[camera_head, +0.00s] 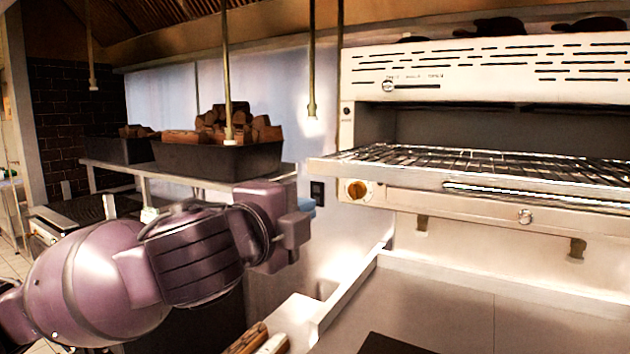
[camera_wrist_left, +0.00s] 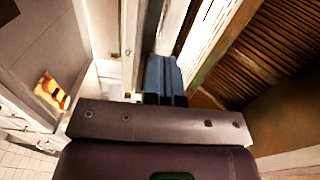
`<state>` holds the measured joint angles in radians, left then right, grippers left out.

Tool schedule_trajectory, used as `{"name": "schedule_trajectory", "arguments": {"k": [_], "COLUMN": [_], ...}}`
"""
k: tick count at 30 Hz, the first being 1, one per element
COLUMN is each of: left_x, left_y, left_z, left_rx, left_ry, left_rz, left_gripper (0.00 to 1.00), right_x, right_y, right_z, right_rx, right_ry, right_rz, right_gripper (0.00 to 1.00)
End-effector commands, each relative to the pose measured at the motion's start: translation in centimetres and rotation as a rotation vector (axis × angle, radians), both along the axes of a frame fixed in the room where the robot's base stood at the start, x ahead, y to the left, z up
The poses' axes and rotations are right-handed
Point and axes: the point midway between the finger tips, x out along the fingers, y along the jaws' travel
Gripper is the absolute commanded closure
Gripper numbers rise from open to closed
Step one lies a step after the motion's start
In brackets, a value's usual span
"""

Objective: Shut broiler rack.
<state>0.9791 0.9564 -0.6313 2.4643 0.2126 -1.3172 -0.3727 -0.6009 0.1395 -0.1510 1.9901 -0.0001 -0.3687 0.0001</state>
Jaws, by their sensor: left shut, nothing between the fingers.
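The broiler (camera_head: 400,75) is a pale metal unit on the right of the head view, with a dark open cavity. Its wire rack (camera_head: 480,166) stands out from the cavity toward me, with a metal front bar along its near edge. My left gripper (camera_head: 294,232) is left of the rack and lower than it, apart from it. Its fingers (camera_wrist_left: 163,78) are together and empty in the left wrist view. My right gripper is in neither view.
An orange knob (camera_head: 357,189) sits on the broiler's front under the rack. Dark bins (camera_head: 215,160) of wood chunks stand on a shelf at left. Thin rods with pale tips (camera_head: 312,105) hang from above. A counter with wooden-handled items (camera_head: 262,342) lies below.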

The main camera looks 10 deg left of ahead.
Motion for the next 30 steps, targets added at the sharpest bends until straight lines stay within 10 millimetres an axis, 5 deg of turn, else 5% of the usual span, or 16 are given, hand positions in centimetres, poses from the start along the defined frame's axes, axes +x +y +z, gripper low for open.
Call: {"name": "schedule_trajectory", "arguments": {"k": [10, 30], "left_x": [0.7, 11.1], "left_y": [-0.4, -3.7], "left_z": [1.1, 1.2], "left_rx": [0.032, 0.032], "left_ry": [-0.026, -0.027], "left_rz": [0.011, 0.011], "left_gripper": [1.00, 1.00], "right_x": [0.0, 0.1], "right_y": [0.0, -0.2], "right_z": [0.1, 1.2], "right_rx": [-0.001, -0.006], "right_ry": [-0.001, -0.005], "right_rz": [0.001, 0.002], "right_gripper": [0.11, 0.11]}}
